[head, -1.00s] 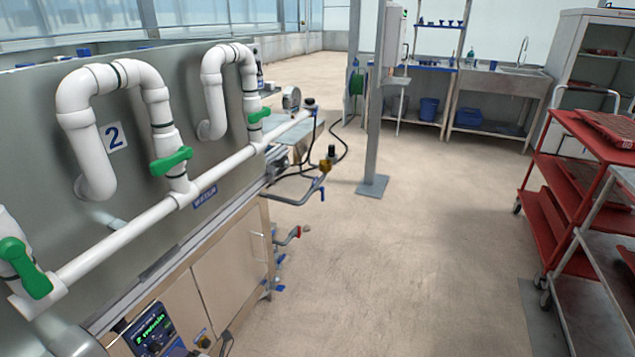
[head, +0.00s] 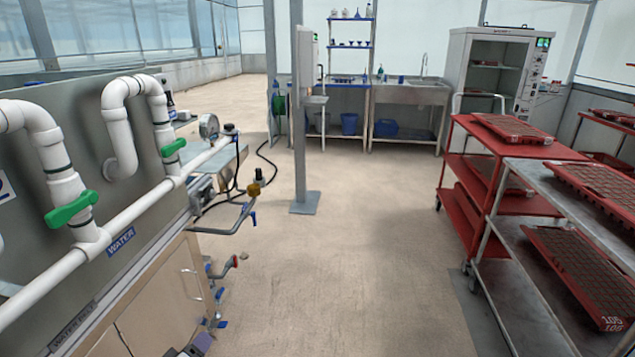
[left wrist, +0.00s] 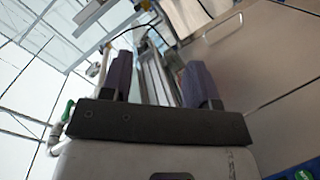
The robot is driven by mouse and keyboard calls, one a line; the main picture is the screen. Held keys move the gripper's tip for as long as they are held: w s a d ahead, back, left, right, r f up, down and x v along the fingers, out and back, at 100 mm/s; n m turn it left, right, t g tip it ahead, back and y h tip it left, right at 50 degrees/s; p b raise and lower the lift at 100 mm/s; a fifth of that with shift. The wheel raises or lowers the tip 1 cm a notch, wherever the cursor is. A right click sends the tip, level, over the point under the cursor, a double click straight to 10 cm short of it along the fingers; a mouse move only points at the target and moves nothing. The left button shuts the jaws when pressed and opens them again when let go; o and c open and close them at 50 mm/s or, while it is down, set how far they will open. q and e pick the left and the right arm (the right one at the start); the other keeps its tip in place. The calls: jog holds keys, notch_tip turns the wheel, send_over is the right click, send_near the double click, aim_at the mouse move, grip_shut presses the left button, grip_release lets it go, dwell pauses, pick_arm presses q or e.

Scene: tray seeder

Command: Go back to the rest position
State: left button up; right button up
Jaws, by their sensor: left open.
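My left gripper (left wrist: 158,75) shows in the left wrist view with its two dark purple fingers apart and nothing between them. In the head view, a small dark purple part at the bottom edge, in front of the cabinet, looks like the tip of my left gripper (head: 198,345); the rest of it is out of frame. My right gripper is in neither view.
The seeder panel with white water pipes (head: 130,215) and green valves (head: 72,208) stands at left. A red trolley (head: 465,190) and a metal rack (head: 520,270) with trays stand at right. A grey post (head: 300,150) rises from the open floor (head: 340,270) between.

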pick_arm(q)
jog(key=s+d+r+m+g+y+p, duration=0.1)
jog(key=s+d+r+m+g+p, duration=0.15)
jog(key=s+r+p, duration=0.4)
jog(key=s+d+r+m+g+p, duration=0.2)
jog(key=s+r+m+p, duration=0.15)
jog(key=s, duration=0.65)
jog(key=s+d+r+m+g+y+p, duration=0.1)
jog(key=s+d+r+m+g+p, duration=0.2)
jog(key=s+r+p, duration=0.35)
jog(key=s+d+m+g+p, duration=0.2)
jog(key=s+g+p, duration=0.2)
jog(key=s+p, duration=1)
jog(key=w+r+p+v, duration=0.1)
jog(key=w+p+v, duration=0.3)
jog(key=p+v, duration=1.2)
jog(key=w+a+r+p+v, duration=0.1)
jog(key=w+p+v, duration=0.3)
jog(key=p+v, duration=1.3)
notch_tip(320, 180, up, 4)
jog(key=shift+s+a+r+h, duration=0.1)
jog(key=shift+s+a+h, duration=0.2)
jog(key=shift+s, duration=0.3)
